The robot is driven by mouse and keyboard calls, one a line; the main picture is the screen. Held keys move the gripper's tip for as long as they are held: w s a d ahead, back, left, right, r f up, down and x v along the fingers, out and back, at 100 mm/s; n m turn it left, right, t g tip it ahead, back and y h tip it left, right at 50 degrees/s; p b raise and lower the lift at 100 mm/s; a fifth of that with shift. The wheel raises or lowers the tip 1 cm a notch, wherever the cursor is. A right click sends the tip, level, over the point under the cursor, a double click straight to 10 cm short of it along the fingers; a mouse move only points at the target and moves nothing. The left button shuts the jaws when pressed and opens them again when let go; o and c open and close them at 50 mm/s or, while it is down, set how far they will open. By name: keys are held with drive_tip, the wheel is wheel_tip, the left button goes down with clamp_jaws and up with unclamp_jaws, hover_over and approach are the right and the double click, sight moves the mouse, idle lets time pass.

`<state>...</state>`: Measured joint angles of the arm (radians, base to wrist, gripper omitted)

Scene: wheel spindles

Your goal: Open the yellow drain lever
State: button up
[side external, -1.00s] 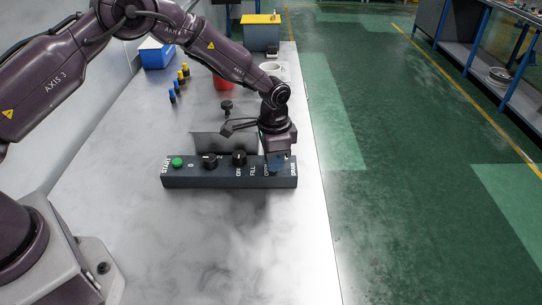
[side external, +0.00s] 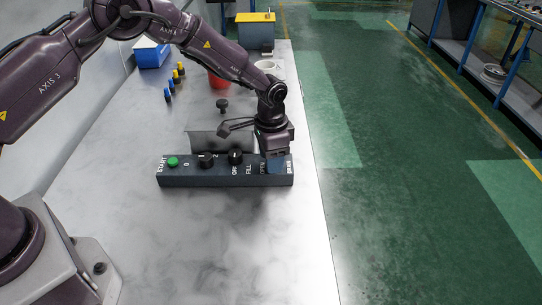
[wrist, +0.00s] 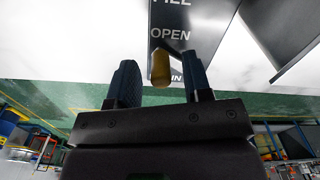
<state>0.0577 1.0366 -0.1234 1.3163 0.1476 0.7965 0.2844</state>
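The dark control panel (side external: 225,181) lies on the table, with its drain end under my gripper (side external: 277,166). In the wrist view the yellow drain lever (wrist: 160,68) is a short rounded handle, just below the OPEN label and partly covering the DRAIN label. My gripper (wrist: 160,84) is open, with one dark blue finger on each side of the lever. Gaps show between the lever and both fingers. In the side view my fingers hide the lever.
The panel also carries a green start button (side external: 172,162) and two black knobs, one at the left (side external: 206,160) and one at the right (side external: 236,157). A grey plate (side external: 208,145) stands behind it. The table's front area is clear, and its right edge is close to my gripper.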

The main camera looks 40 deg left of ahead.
wheel_tip(320, 180, up, 13)
idle(0.5)
drive_tip(key=s+a+r+n+t, duration=0.2)
drive_tip(key=s+r, duration=0.3)
drive_tip(key=s, duration=0.5)
drive_tip(key=s+a+r+n+t, duration=0.1)
drive_tip(key=s+a+r+n, duration=0.1)
drive_tip(key=s+r, duration=0.4)
drive_tip(key=s+a+r+n+t, duration=0.1)
drive_tip(key=s+r, duration=0.4)
drive_tip(key=s, duration=0.9)
drive_tip(key=shift+s+a+r+n+t, duration=0.2)
drive_tip(key=shift+a+n+t, duration=0.2)
drive_tip(key=shift+a+t, duration=0.45)
